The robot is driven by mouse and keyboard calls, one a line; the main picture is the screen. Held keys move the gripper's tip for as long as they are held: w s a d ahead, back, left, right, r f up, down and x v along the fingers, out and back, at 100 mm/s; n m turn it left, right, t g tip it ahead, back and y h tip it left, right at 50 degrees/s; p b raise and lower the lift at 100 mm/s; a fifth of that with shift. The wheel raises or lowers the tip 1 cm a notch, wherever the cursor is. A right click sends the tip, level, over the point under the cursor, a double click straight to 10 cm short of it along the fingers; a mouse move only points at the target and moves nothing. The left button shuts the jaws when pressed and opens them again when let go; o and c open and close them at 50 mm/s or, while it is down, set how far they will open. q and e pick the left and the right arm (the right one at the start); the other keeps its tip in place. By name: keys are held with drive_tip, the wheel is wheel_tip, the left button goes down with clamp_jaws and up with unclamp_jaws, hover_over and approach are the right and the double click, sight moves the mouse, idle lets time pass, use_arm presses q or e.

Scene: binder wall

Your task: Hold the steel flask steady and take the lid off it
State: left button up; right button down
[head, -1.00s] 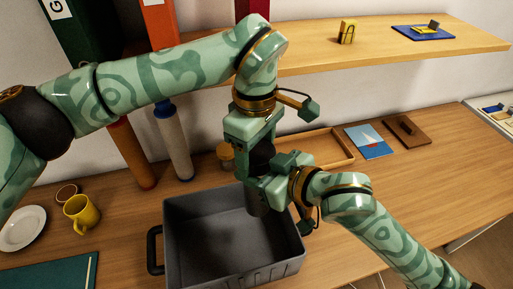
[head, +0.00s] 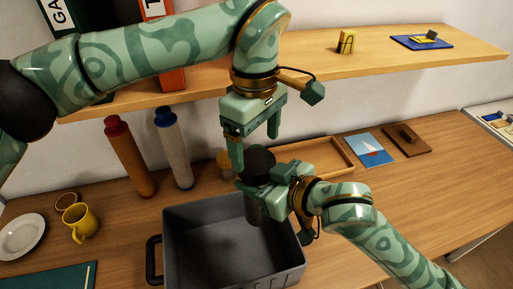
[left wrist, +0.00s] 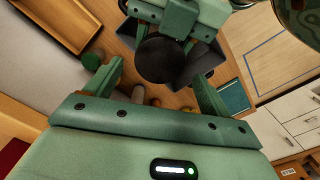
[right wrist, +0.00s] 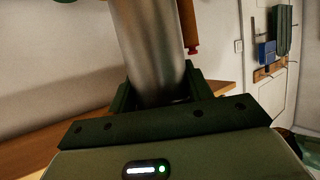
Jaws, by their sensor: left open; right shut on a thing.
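The steel flask (head: 256,208) stands roughly upright above the grey bin, with its black lid (head: 258,161) on top. My right gripper (head: 266,194) is shut on the flask's body from the right. In the right wrist view the bare steel body (right wrist: 150,45) runs up between the fingers. My left gripper (head: 256,146) is open above the lid, fingers pointing down, one fingertip close to the lid's left side. In the left wrist view the round lid (left wrist: 160,60) shows between the spread fingers. Contact with the lid cannot be told.
The grey bin (head: 180,240) is below the flask. A red-capped bottle (head: 128,155) and a blue-capped bottle (head: 173,150) stand behind it. A yellow mug (head: 82,222) and white plate (head: 22,237) are left. A wooden tray (head: 345,155) lies behind; a shelf (head: 390,65) runs above.

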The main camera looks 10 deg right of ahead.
sight(257, 160)
use_arm(q)
wheel_tip(257, 160, up, 3)
drive_tip(key=shift+w+f+m, duration=0.1)
drive_tip(key=shift+f+m, duration=0.1)
drive_tip(key=shift+m, duration=0.9)
drive_tip(key=shift+r+m, duration=0.1)
drive_tip(key=shift+m, duration=0.2)
wheel_tip(257, 160, down, 8)
drive_tip(key=shift+r, duration=0.15)
drive_tip(key=c, duration=1)
drive_tip(key=n, duration=0.3)
drive_tip(key=o, duration=1.1)
drive_tip(key=shift+r, duration=0.1)
